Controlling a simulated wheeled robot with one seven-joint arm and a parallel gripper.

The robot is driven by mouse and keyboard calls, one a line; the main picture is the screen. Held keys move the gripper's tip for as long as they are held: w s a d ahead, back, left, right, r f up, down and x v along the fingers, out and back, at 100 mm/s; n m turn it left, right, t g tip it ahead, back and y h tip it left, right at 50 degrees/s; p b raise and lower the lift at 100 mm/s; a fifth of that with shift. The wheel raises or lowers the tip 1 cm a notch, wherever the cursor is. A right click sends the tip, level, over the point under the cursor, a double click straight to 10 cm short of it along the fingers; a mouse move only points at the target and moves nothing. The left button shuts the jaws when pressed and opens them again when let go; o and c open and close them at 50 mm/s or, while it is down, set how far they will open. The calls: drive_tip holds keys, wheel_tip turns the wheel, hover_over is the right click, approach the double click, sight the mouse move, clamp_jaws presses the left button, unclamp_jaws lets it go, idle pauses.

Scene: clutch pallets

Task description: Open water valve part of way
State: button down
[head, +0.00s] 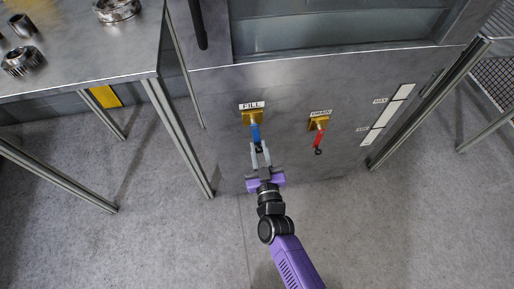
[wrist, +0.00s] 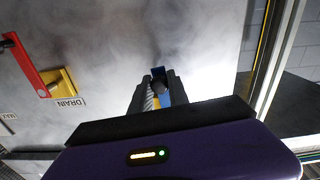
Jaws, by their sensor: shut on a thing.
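The fill valve (head: 252,117) is a brass-yellow body on the cabinet front under a FILL label, with a blue handle (head: 256,135) pointing down. My gripper (head: 260,150) is shut on the lower part of the blue handle. In the wrist view the blue handle (wrist: 158,71) shows between the fingers of my gripper (wrist: 155,90), with a dark round knob at its end. The drain valve (head: 319,123) is to the right, with a red handle (head: 318,140) hanging down; the red handle (wrist: 22,65) also shows at left in the wrist view.
The grey cabinet front (head: 290,85) has level strips (head: 384,120) at right and a window above. A metal table (head: 75,70) with gear parts stands at left, its legs close to the cabinet. The floor in front is clear.

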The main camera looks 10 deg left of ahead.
drive_tip(key=shift+w+d+r+n+p, duration=0.25)
drive_tip(key=shift+d+n+p, duration=0.35)
drive_tip(key=shift+n, duration=0.45)
drive_tip(key=shift+w+d+r+n+p, duration=0.1)
drive_tip(key=shift+d+r+n+p, duration=0.3)
drive_tip(key=shift+d+n, duration=0.45)
drive_tip(key=shift+w+d+r+n+p, duration=0.2)
drive_tip(key=shift+d+n+p, duration=0.35)
drive_tip(key=shift+n, duration=0.65)
drive_tip(key=c, duration=1.3)
unclamp_jaws()
drive_tip(key=shift+s, duration=0.1)
drive_tip(key=p+v, duration=0.1)
drive_tip(key=v, duration=0.6)
drive_tip(key=shift+s+d, duration=0.1)
drive_tip(key=shift+s, duration=0.2)
